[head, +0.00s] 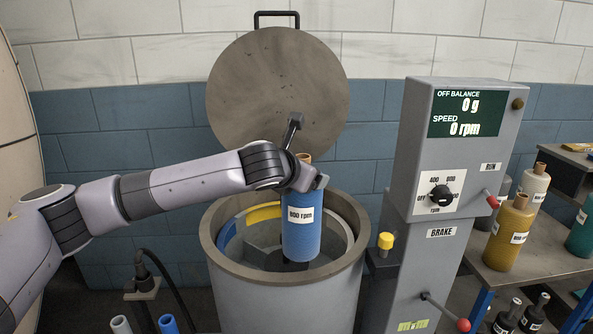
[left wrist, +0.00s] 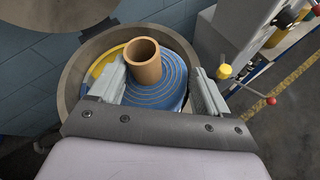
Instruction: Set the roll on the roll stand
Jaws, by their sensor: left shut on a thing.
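A blue roll (head: 301,240) with a brown core and a white rpm label hangs upright over the open mouth of a round grey tub (head: 285,300). My left gripper (head: 306,180) is shut on the roll near its top. In the left wrist view the roll (left wrist: 172,92) sits between the two fingers of the gripper (left wrist: 160,80), with its core sticking up. The roll's lower end is down inside the tub, near a dark part at the centre; I cannot tell whether they touch. I cannot identify the roll stand for certain. My right gripper is not in view.
The tub's round lid (head: 275,90) stands raised behind. A grey control column (head: 428,150) with a display reading 0 g and 0 rpm stands close on the right. A table (head: 540,255) at right holds mustard (head: 510,235), white and teal rolls. Black-topped items stand below.

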